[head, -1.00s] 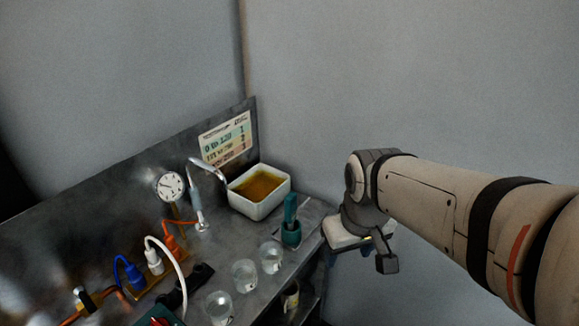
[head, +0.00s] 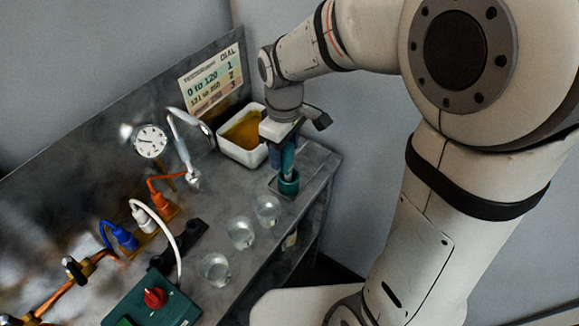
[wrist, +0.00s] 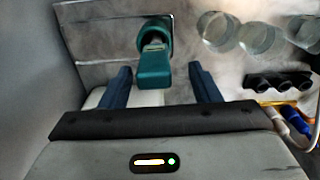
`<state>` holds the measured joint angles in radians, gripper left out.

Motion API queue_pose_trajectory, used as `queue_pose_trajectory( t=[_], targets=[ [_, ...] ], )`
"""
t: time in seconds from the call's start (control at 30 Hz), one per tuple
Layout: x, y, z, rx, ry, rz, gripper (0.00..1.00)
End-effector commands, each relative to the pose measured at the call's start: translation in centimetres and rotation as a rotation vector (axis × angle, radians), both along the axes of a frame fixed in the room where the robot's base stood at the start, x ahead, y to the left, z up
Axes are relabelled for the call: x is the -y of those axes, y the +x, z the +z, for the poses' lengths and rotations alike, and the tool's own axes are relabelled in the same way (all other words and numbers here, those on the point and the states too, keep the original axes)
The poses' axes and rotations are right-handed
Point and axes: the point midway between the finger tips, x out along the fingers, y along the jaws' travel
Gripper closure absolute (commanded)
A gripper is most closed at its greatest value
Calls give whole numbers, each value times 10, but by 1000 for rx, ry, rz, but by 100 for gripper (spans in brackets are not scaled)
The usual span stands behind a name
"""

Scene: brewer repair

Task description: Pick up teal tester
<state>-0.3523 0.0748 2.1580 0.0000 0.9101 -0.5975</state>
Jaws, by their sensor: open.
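The teal tester (head: 288,158) stands upright in a round teal holder (head: 288,184) at the right end of the grey bench. My gripper (head: 281,150) is above the holder, pointing down at the tester's upper part. In the wrist view, the tester (wrist: 154,68) shows between my two dark blue fingers (wrist: 159,88), with gaps on both sides. The fingers are open and hold nothing. The tester's lower end is hidden in the holder.
A white basin of amber liquid (head: 229,150) stands close behind my gripper. Several glass cups, including one (head: 268,209), line the front edge. A gauge (head: 150,141), a curved spout (head: 181,142), coloured plugs (head: 124,237) and a green box with a red knob (head: 153,302) stand left.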

Motion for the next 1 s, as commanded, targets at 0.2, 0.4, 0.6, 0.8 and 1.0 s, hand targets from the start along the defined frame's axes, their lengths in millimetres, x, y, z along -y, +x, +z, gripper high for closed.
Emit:
queue_pose_trajectory(
  t=[0.2,0.4,0.6,0.8,1.0],
  targets=[
    [8,4,-30,-5,-2,-3,44],
    [7,4,-49,0,0,-2,44],
    [7,4,-50,2,1,-3,44],
    [7,5,-50,1,0,-4,58],
    [7,5,-50,1,0,-4,75]
  ],
)
